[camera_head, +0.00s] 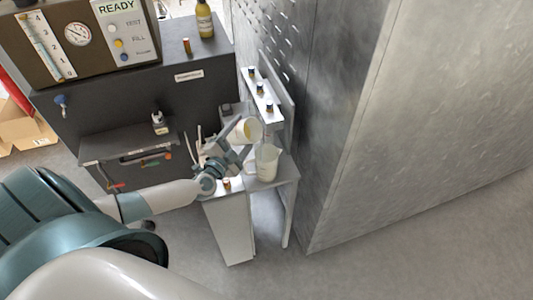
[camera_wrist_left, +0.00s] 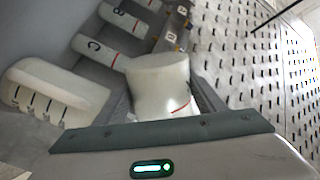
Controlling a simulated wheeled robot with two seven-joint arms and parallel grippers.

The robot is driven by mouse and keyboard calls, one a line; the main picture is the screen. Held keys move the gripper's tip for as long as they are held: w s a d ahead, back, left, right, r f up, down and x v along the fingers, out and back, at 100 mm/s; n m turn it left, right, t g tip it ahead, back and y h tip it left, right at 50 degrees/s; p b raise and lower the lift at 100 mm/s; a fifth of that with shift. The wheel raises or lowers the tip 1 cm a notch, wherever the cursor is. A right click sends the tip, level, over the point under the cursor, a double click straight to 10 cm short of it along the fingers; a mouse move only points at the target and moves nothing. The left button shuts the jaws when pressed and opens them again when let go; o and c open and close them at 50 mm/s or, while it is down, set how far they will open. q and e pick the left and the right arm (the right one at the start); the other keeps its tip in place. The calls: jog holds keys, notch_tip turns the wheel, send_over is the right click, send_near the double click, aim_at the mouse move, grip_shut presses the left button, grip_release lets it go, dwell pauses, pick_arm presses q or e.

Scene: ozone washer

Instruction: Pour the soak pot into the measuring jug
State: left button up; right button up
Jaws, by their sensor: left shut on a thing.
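The soak pot (camera_head: 243,131) is a white cup with a yellowish inside, tilted with its mouth toward the right in the head view. It is above and slightly left of the measuring jug (camera_head: 267,163), a pale translucent jug standing on a small grey stand. My left gripper (camera_head: 231,149) is shut on the pot. In the left wrist view the pot (camera_wrist_left: 160,82), with a red line on its side, sits between the fingers. The jug (camera_wrist_left: 50,93) with dark graduation marks lies left of it there. I cannot tell whether liquid is flowing. My right gripper is not in view.
A narrow rack (camera_head: 260,94) with several small dark-capped items stands behind the jug. A tall metal wall (camera_head: 400,110) closes off the right side. A dark machine (camera_head: 120,100) with a gauge and READY display is at left. The stand (camera_head: 288,172) is small.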

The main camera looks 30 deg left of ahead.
aim_at(254, 120)
pick_arm(q)
jog(key=shift+d+r+m+b, duration=0.2)
jog(key=shift+r+m+b, duration=0.55)
jog(key=shift+m, duration=1.05)
dwell(1.3)
jog(key=shift+d+r+p, duration=0.1)
jog(key=shift+r+p, duration=0.3)
jog(key=shift+p, duration=0.25)
jog(key=shift+w+d+r+m+p, duration=0.15)
jog(key=shift+d+m+p, duration=0.25)
jog(key=shift+p, duration=0.8)
jog(key=shift+s+d+r+m+p, duration=0.1)
jog(key=shift+d+r+m+p, duration=0.3)
jog(key=shift+p, duration=0.8)
jog(key=shift+f, duration=0.2)
jog(key=shift+r+m+p, duration=0.15)
jog(key=shift+m+p, duration=0.35)
jog(key=shift+d+r+m, duration=0.2)
jog(key=shift+m, duration=0.2)
jog(key=shift+a+f, duration=0.1)
